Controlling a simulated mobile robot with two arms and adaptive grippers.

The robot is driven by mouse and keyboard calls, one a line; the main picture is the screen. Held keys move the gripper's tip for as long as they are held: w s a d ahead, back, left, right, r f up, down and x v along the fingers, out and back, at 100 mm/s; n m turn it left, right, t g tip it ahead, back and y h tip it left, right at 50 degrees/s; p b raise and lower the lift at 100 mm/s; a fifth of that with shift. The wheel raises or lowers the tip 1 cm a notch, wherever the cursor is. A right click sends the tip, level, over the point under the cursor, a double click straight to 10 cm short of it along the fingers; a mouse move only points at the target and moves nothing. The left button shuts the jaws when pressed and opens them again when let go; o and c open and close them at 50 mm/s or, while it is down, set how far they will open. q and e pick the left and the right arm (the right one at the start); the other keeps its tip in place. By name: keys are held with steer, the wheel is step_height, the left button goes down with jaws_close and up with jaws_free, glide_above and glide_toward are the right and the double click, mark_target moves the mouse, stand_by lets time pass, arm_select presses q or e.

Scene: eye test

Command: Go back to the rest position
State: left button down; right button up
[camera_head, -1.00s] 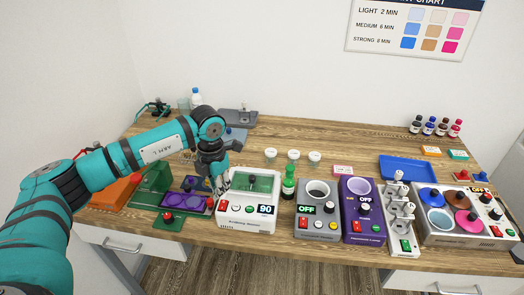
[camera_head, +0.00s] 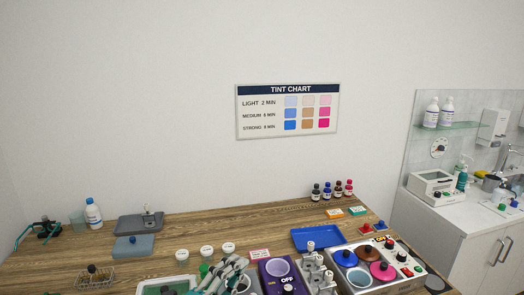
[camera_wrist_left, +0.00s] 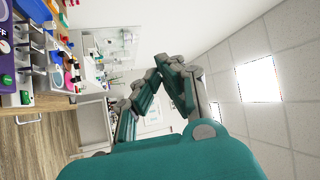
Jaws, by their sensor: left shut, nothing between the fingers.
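My left gripper (camera_head: 228,273) shows at the bottom edge of the head view, its grey-teal fingers closed with nothing between them. It is in front of the worktop machines, left of the purple unit (camera_head: 284,284). The rest of the left arm is below the frame. My right gripper cannot be made out in either view.
The wooden worktop (camera_head: 190,232) holds a blue tray (camera_head: 317,239), several dark bottles (camera_head: 327,192), white-lidded jars (camera_head: 207,252) and a pot unit (camera_head: 372,268). A tint chart (camera_head: 288,110) hangs on the wall. A white sink counter (camera_head: 450,222) stands at right. Air above the worktop is clear.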

arm_select(q)
steer(key=s+a+f+n+g+y, duration=0.2)
steer(key=s+a+f+n+y, duration=0.1)
steer(key=a+f+n+y, duration=0.45)
steer(key=s+a+f+n+g+y, duration=0.2)
steer(key=s+a+f+n+y, duration=0.1)
steer(key=a+f+n+y, duration=0.45)
steer(key=s+f+n+g+h, duration=0.1)
steer(key=s+f+n+g, duration=0.2)
steer(key=s+f+g, duration=0.5)
steer(key=s+f+n+g+h, duration=0.15)
steer(key=s+f, duration=0.35)
steer(key=s, duration=0.7)
step_height(320, 180, down, 29)
steer(key=s+g+b, duration=0.1)
steer(key=b, duration=0.3)
steer(key=s+a+f+g+b, duration=0.1)
steer(key=s+a+f+b, duration=0.2)
steer(key=s+f, duration=1.3)
step_height(320, 180, down, 3)
steer(key=shift+s+a+f+y, duration=0.15)
steer(key=shift+s+f+y, duration=0.05)
steer(key=shift+s+y, duration=0.2)
